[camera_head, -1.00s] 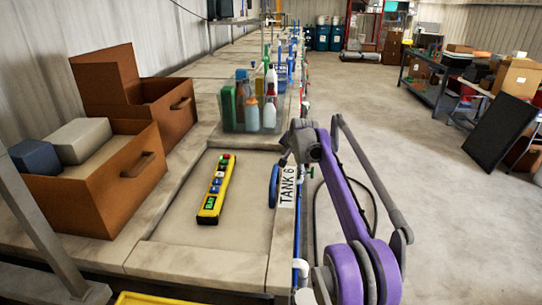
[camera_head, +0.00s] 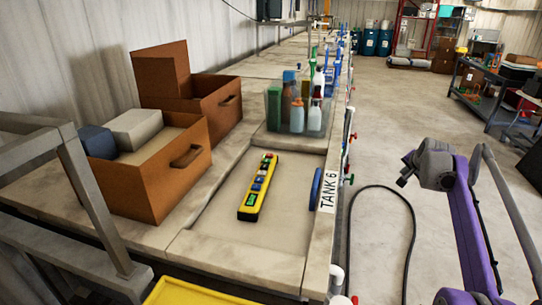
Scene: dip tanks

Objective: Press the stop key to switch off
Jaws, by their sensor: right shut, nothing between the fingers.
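A yellow handheld control box (camera_head: 256,190) with a row of coloured keys lies on the sunken top of Tank 6. A red key (camera_head: 268,156) shows at its far end and a small green display (camera_head: 250,200) near its near end. Key markings are too small to read, so I cannot tell which is the stop key. My right gripper (camera_head: 404,172) is shut and empty, out over the floor to the right of the tank and well apart from the control box. My left gripper is not in view.
Two brown boxes (camera_head: 195,165) stand left of the control box. A clear bin of bottles (camera_head: 318,118) stands behind it. A black hose (camera_head: 412,225) lies on the open floor at right.

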